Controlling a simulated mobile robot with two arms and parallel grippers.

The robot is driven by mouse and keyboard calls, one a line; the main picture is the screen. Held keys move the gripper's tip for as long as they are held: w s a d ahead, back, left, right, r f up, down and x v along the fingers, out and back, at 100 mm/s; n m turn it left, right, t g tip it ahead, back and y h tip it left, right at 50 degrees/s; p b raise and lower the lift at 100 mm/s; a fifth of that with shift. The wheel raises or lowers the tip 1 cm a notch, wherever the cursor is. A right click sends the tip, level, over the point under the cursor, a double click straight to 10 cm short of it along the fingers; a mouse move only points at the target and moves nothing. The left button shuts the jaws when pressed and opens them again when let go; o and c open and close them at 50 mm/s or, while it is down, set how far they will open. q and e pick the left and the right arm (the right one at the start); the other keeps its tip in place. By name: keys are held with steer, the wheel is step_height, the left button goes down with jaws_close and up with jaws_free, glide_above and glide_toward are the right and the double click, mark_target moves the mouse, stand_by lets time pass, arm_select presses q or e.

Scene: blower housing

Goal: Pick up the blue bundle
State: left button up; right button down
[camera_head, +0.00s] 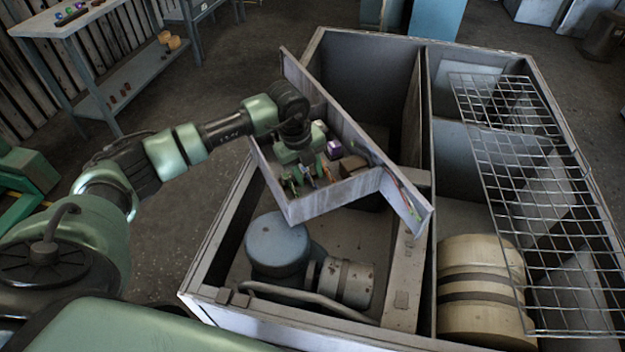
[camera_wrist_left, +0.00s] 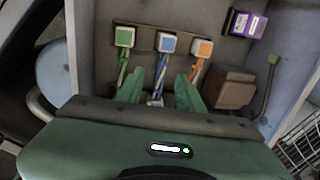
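The blue bundle (camera_wrist_left: 157,74) is a blue-and-white twisted cable hanging from a white block with a blue centre (camera_wrist_left: 166,43). It is the middle one of three in the left wrist view, between a green bundle (camera_wrist_left: 123,68) and an orange bundle (camera_wrist_left: 196,69). My left gripper (camera_wrist_left: 160,88) is open, with one green finger on each side of the blue bundle's cable and gaps visible. In the head view my left gripper (camera_head: 304,172) reaches down into the open compartment box (camera_head: 330,205); I cannot make out the blue bundle clearly there. My right gripper is not in view.
A purple box (camera_wrist_left: 243,23), a brown block (camera_wrist_left: 231,88) and a green-ended black cable (camera_wrist_left: 270,75) lie to the right inside the box. The large housing (camera_head: 215,240) holds a blue-capped motor (camera_head: 278,243). A wire grid (camera_head: 540,190) covers its right side.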

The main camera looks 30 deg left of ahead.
arm_select(q)
steer(key=shift+w+d+f, duration=0.1)
steer(key=shift+w+f, duration=0.05)
steer(key=shift+f, duration=0.5)
steer(key=shift+w+f, duration=0.1)
steer(key=shift+f, duration=0.4)
jaws_close()
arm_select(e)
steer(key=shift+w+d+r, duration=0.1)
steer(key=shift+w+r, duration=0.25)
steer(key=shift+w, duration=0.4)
arm_select(q)
steer(key=shift+r, duration=0.1)
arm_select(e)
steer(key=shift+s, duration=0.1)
